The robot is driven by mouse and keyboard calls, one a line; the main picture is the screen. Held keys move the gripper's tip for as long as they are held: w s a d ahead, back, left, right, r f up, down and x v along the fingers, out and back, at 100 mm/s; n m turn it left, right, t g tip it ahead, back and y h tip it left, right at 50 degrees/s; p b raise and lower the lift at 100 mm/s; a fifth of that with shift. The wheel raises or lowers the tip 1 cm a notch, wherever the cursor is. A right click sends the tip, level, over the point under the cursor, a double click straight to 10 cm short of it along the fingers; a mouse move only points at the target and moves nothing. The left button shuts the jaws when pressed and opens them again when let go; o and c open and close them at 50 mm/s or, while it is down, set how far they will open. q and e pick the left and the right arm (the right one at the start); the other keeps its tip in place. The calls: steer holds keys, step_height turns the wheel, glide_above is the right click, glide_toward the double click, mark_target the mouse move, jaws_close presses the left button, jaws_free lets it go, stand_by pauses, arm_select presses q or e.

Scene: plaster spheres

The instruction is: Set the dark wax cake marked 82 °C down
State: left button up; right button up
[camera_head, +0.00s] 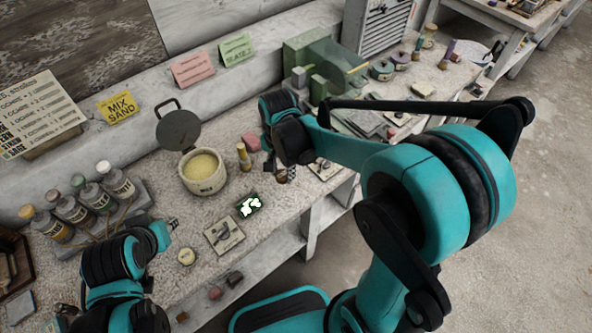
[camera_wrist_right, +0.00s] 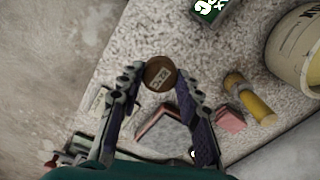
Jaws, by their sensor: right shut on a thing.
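The dark wax cake (camera_wrist_right: 159,73) is a small brown disc with a pale marking too small to read. My right gripper (camera_wrist_right: 160,78) is shut on it, its fingertips at either side of the disc. In the head view the right gripper (camera_head: 283,174) hangs over the front part of the bench (camera_head: 165,205), right of the wax pot; the cake is not clear there. I cannot tell whether the cake touches the bench. My left gripper (camera_head: 172,224) is over the bench at the left, and its fingers are too small to judge.
A pot of yellow wax (camera_head: 203,180) with its lid raised stands mid-bench. Nearby are a green card (camera_head: 248,206), a picture card (camera_head: 224,235), a pale round disc (camera_head: 187,256), a pink block (camera_head: 250,141) and a yellow-handled tool (camera_head: 244,157). Several bottles (camera_head: 118,182) stand left.

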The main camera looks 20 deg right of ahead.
stand_by(0.3)
steer(key=shift+f, duration=0.1)
steer(key=b, duration=0.4)
glide_above(283, 191)
steer(key=shift+f, duration=2.75)
steer(key=shift+f+b, duration=0.65)
steer(key=shift+f, duration=0.05)
steer(key=o, duration=1)
steer(key=shift+o, duration=0.2)
steer(key=shift+r, duration=0.1)
